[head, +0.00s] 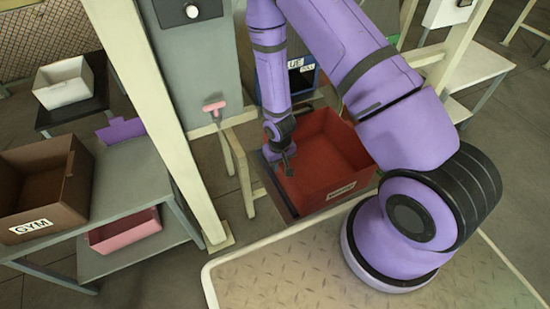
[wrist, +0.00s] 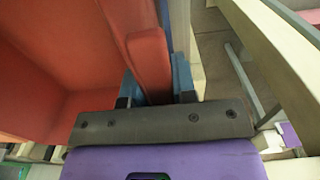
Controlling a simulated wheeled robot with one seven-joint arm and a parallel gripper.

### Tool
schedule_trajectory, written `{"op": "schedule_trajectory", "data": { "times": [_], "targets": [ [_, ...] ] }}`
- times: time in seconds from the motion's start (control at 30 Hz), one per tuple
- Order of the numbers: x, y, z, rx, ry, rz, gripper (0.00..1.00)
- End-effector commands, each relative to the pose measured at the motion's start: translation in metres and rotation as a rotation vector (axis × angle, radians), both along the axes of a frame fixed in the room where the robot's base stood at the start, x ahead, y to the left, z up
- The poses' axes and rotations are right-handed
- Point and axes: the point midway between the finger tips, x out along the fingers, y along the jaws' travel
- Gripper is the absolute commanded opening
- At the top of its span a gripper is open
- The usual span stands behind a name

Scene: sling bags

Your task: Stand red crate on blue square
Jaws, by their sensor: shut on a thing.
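The red crate (head: 338,150) is open-topped, with a pale label on its near wall. It sits upright in the middle of the head view, just beyond the patterned metal deck. My gripper (head: 285,165) reaches down at the crate's left wall. In the wrist view my gripper (wrist: 156,85) is shut on the rim of the red crate (wrist: 150,60), with one finger on each side of the wall. The crate's underside and what bears it are hidden. I cannot make out a blue square on any surface.
A blue-edged container (head: 302,78) with a partly hidden label stands behind the crate. A pale post (head: 160,120) and a low pale frame (head: 240,165) stand close on the left. A brown crate (head: 45,190) labelled GYM and a pink tray (head: 125,230) sit on shelves further left.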

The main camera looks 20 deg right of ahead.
Motion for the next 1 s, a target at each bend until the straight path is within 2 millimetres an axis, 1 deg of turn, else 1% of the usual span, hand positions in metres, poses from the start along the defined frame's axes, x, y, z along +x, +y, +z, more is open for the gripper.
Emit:
{"op": "schedule_trajectory", "data": {
  "times": [0.43, 0.6, 0.87, 0.9, 1.0],
  "targets": [
    [0.035, 0.001, 0.000, 0.000, -0.002, -0.002, 0.00],
    [0.034, 0.001, -0.010, 0.000, 0.000, -0.001, 0.00],
    [0.034, 0.001, -0.012, 0.000, -0.001, 0.000, 0.00],
    [0.033, 0.001, -0.012, 0.000, 0.000, 0.000, 0.30],
    [0.033, 0.001, -0.012, 0.000, 0.000, 0.000, 0.51]
  ]
}}
